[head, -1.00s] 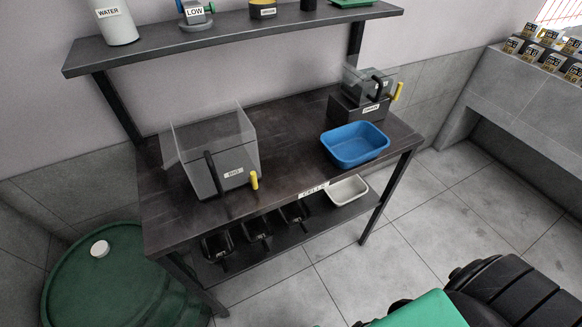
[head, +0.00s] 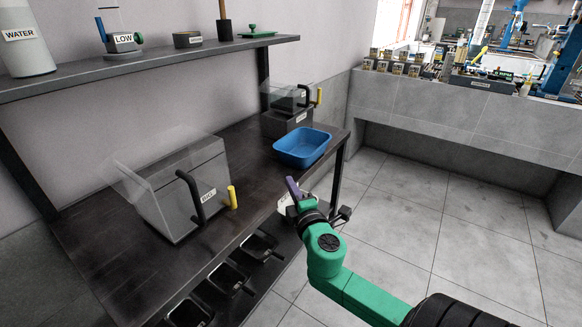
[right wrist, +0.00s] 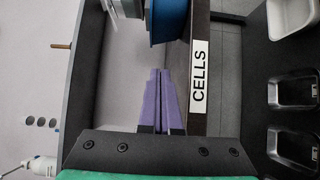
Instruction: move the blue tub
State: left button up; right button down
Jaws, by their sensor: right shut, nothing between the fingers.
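The blue tub (head: 298,160) stands upright on the dark table (head: 120,225), near its right front corner. Part of the tub's side shows at the top of the right wrist view (right wrist: 167,24). My right gripper (head: 292,187) has purple fingers and is at the table's front edge, a little in front of the tub and apart from it. In the right wrist view its fingers (right wrist: 162,100) are closed together and empty, pointing toward the tub's side. My left gripper is in neither view.
A clear-sided machine with a yellow handle (head: 233,197) stands left on the table, a smaller one (head: 287,120) behind the tub. Black bins (head: 228,278) and a white tray (right wrist: 291,14) sit on the lower shelf. The table between the machines is bare.

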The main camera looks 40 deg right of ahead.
jog(key=x, duration=0.6)
jog(key=shift+d+r+p, duration=0.1)
jog(key=shift+p, duration=0.2)
jog(key=w+d, duration=0.1)
jog(key=d, duration=0.2)
jog(key=shift+w+d, duration=0.15)
jog(key=shift+w, duration=0.25)
jog(key=shift+d, duration=0.25)
jog(key=shift+w, duration=0.1)
